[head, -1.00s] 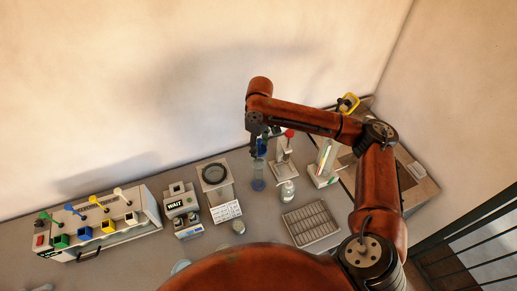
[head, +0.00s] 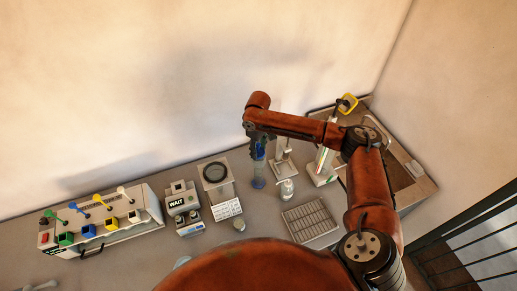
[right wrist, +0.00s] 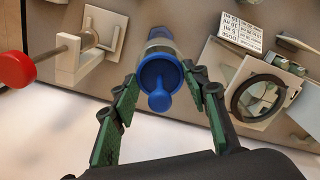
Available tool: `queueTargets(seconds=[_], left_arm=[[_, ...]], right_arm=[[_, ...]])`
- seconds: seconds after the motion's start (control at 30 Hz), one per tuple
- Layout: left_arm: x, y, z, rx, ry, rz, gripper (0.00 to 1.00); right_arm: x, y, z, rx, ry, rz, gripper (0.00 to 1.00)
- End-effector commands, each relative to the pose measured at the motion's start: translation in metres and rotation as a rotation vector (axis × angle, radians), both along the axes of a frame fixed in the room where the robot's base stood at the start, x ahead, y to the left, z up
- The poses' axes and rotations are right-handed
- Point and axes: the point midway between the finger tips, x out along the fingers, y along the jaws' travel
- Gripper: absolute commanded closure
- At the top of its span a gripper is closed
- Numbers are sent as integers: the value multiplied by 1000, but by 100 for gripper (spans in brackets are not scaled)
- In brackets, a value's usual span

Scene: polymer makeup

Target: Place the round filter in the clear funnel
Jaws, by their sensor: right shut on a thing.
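My right gripper (head: 257,145) is over the back middle of the bench. In the right wrist view its two green-padded fingers (right wrist: 164,112) are on either side of a blue round piece (right wrist: 160,77) with a knob at its middle, and it is shut on this piece. The blue piece is above a clear vessel with a blue base (head: 258,182); I cannot tell whether it rests on it. I cannot clearly make out the round filter or the clear funnel. My left gripper is out of view.
A grey rack (head: 310,220) lies in front. A switch box (head: 105,222) is far left, a sink (head: 400,172) right.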

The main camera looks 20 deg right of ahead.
Motion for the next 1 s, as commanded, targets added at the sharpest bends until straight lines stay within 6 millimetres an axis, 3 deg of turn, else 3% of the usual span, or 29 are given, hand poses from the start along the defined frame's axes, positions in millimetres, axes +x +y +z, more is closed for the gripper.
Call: queueTargets(seconds=[0.43,0.47,0.5,0.7,1.0], left_arm=[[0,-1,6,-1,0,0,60],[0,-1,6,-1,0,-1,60],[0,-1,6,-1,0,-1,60],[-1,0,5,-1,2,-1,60],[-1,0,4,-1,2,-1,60]], right_arm=[[0,0,-11,-1,1,-2,82],[0,0,-11,0,0,-1,56],[0,0,-11,0,0,-1,54],[0,0,-11,0,0,-1,41],[0,0,-9,0,-1,-1,41]])
